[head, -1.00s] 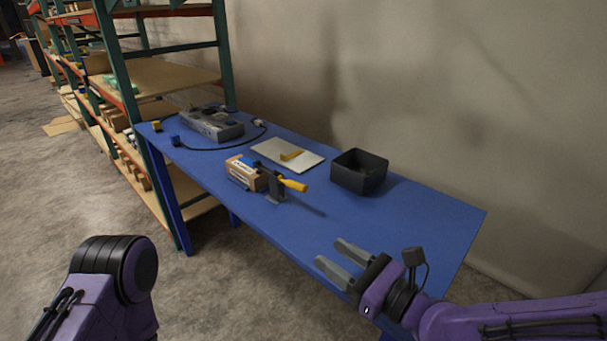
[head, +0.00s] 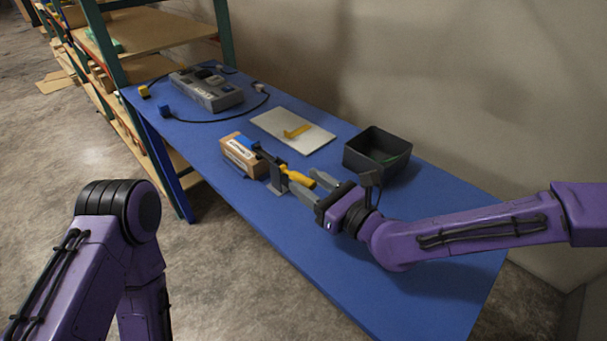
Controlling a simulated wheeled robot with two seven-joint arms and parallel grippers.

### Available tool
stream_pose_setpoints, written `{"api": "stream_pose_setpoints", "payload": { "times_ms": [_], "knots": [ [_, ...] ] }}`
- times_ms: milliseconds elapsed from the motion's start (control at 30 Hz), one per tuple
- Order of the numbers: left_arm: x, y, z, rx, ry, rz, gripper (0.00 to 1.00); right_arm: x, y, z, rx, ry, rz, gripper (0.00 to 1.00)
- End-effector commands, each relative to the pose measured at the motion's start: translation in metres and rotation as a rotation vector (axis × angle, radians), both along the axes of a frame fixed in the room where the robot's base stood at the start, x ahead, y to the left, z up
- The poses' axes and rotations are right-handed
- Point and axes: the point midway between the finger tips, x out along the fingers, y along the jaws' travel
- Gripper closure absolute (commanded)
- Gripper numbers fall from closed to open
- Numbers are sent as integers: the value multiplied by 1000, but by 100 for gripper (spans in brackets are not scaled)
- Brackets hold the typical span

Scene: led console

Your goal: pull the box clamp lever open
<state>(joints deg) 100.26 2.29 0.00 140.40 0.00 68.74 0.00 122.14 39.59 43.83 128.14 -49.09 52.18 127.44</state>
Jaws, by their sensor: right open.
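The box clamp is a dark grey bracket (head: 277,187) on the blue table. Its lever has a yellow handle (head: 298,178) that points right, toward my right gripper. The clamp stands against a cardboard box (head: 239,157) with a blue patch on top. My right gripper (head: 309,184) is open, with its two grey fingers pointing left at the handle's end. The handle's tip appears to lie at or between the fingertips; I cannot tell whether they touch. My left gripper is out of view; only my left arm shows at lower left.
A white board (head: 281,124) with a yellow bracket (head: 297,131) lies behind the clamp. A black open bin (head: 361,158) stands close behind my right gripper. A grey console (head: 205,92) with cables sits at the far left. The table's (head: 330,285) near right part is clear.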

Motion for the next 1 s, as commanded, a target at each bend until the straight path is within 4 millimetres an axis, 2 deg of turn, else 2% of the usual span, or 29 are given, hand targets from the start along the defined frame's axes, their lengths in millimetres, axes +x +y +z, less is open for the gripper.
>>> {"api": "stream_pose_setpoints", "payload": {
  "times_ms": [133,433,467,500,600,833,1000],
  "knots": [
    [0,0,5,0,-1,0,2,14,13,0,-1,1,1,53],
    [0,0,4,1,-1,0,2,17,18,-1,1,1,2,53],
    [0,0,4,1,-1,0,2,17,18,-1,1,1,2,56],
    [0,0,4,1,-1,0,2,17,18,-1,1,1,3,69],
    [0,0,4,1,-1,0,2,17,18,-1,0,1,2,100],
    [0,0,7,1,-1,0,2,17,17,1,-3,4,3,100],
    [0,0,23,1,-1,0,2,18,28,8,-30,30,20,100]
  ]
}}
